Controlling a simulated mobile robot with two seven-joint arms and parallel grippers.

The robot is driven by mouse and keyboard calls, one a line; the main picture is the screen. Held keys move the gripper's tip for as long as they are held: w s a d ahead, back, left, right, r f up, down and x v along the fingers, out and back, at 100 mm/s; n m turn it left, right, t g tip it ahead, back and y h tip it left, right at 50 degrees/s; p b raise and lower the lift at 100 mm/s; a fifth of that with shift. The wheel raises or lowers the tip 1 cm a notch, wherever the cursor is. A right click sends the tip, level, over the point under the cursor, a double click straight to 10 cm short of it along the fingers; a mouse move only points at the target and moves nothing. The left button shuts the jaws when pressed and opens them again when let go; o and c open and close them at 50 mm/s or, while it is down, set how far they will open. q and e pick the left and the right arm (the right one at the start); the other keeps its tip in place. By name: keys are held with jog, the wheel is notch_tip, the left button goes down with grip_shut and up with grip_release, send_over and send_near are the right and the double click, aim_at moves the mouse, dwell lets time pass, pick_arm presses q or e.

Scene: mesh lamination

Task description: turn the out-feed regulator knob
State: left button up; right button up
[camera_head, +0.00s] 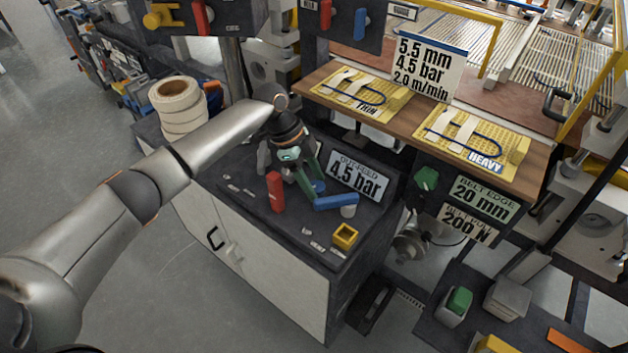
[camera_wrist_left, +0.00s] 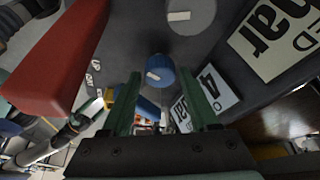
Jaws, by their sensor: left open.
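The blue regulator knob (camera_head: 319,187) stands on the dark cabinet top, in front of the OUT-FEED 4.5 bar sign (camera_head: 358,179). In the left wrist view the knob (camera_wrist_left: 160,71) has a white mark on its face and appears between the fingertips of my left gripper (camera_wrist_left: 159,76). My left gripper (camera_head: 304,180) is open, its green fingers pointing down close to the knob. There is a visible gap on each side, and I cannot tell the exact height. My right gripper is not in view.
A red upright block (camera_head: 275,190) stands just left of the gripper, large in the left wrist view (camera_wrist_left: 52,58). A blue lever (camera_head: 335,202) lies to the right of the knob. A yellow square socket (camera_head: 345,236) is at the front edge. White tape rolls (camera_head: 180,105) stand at the back left.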

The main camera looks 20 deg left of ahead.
pick_arm(q)
jog(key=v, duration=1.2)
jog(key=shift+b, duration=0.45)
jog(key=shift+r, duration=0.1)
